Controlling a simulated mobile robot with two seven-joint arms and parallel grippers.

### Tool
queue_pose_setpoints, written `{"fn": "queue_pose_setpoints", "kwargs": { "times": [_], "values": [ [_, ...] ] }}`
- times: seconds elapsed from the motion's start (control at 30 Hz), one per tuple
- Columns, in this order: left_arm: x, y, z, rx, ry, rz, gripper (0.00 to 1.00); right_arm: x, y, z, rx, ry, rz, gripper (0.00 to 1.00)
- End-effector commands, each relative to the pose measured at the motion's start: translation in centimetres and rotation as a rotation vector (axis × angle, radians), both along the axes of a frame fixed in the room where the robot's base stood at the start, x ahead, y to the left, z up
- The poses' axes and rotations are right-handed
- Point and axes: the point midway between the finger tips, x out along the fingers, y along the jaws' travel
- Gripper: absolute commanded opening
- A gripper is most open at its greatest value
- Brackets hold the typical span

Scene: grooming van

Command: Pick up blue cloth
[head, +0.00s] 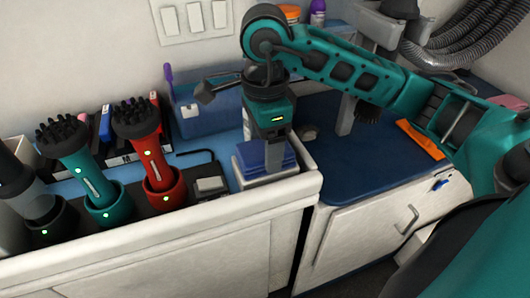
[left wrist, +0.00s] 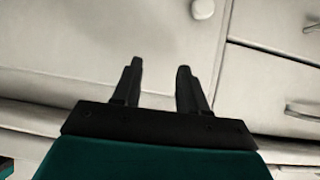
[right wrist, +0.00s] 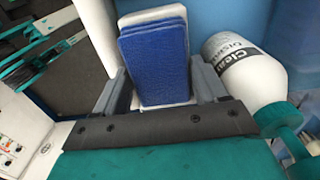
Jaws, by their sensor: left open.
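The blue cloth (head: 251,156) lies folded as a stack in a pale holder at the right end of the white counter. It also shows in the right wrist view (right wrist: 153,57), dark blue and textured, with a white layer behind it. My right gripper (head: 277,158) points down at the cloth. In the right wrist view its two fingers (right wrist: 160,84) stand apart on either side of the cloth; I cannot tell whether they touch it. My left gripper (left wrist: 157,67) is open and empty in front of pale cabinet fronts, out of the head view.
A red brush (head: 150,155) and a teal brush (head: 85,180) stand in holders left of the cloth. A white bottle (right wrist: 240,70) stands close to the right finger in the right wrist view. A blue worktop (head: 350,160) lies right, with an orange item (head: 420,139) on it.

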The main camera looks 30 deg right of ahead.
Motion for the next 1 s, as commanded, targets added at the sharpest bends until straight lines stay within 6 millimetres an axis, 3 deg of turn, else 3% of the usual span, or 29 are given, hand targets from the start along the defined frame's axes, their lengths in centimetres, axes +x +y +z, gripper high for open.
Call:
{"fn": "queue_pose_setpoints", "kwargs": {
  "times": [0.27, 0.67, 0.83, 1.0],
  "values": [
    [-0.1, 0.0, -0.1, 0.000, 0.003, 0.000, 0.43, 0.0, 0.0, 0.0, 0.000, 0.000, 0.000, 0.42],
    [-0.1, 0.0, 0.1, -0.003, 0.003, 0.002, 0.43, 0.1, 0.0, 0.9, 0.001, -0.002, 0.000, 0.42],
    [-0.1, -0.1, 0.6, -0.005, 0.004, 0.005, 0.43, 0.1, 0.0, 3.3, 0.001, -0.006, 0.000, 0.42],
    [0.0, 0.0, 2.3, -0.003, -0.006, 0.008, 0.43, 0.2, 0.0, 7.9, -0.001, -0.009, 0.000, 0.42]
  ]
}}
